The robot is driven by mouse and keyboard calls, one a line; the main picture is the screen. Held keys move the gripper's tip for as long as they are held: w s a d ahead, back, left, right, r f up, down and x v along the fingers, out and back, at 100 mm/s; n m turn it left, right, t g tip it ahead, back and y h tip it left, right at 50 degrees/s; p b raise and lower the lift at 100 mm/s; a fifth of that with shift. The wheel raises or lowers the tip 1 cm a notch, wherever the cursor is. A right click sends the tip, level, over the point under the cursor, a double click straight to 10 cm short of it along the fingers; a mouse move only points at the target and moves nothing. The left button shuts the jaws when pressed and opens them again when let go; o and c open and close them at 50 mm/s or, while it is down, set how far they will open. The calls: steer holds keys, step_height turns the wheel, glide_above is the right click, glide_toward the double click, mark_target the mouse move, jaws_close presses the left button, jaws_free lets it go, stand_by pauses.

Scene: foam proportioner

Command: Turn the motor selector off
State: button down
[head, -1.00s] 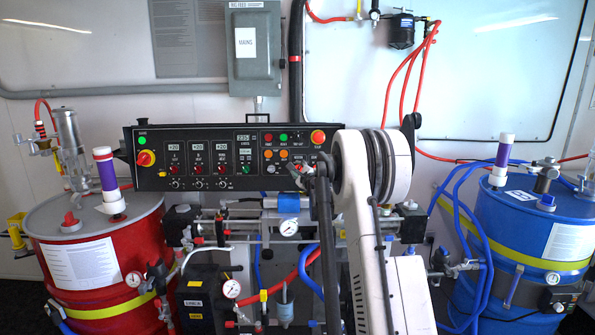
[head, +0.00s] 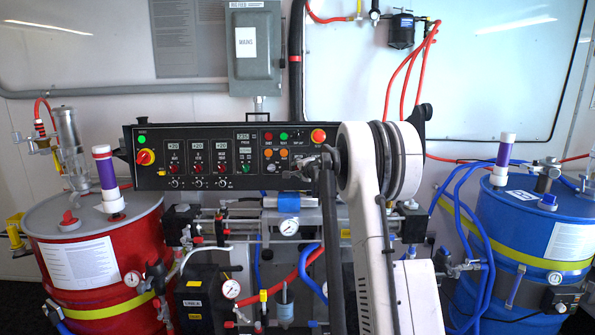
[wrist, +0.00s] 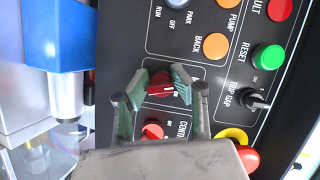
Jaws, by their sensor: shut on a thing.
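In the wrist view my gripper (wrist: 160,84) is closed around a red selector knob (wrist: 160,91) on the black control panel (wrist: 222,82), one finger on each side. I take this knob as the motor selector; its own label is hidden by the fingers. A white mark on the knob faces right in the wrist view. Another red knob (wrist: 153,131), with partly readable "CONTR" lettering, sits just below it.
A "RUN / OFF / PARK" label shows at the top of the wrist view. Close by are a black TRIP GAP toggle (wrist: 256,98), a green RESET button (wrist: 267,57), an orange BACK button (wrist: 215,46) and a red button (wrist: 245,158) with a yellow surround.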

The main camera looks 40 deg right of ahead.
steer(key=shift+n+g, duration=0.4)
steer(key=shift+n, duration=0.5)
steer(key=shift+f, duration=0.1)
steer(key=c, duration=1.4)
jaws_free()
steer(key=shift+s, duration=0.1)
steer(key=v, duration=1.2)
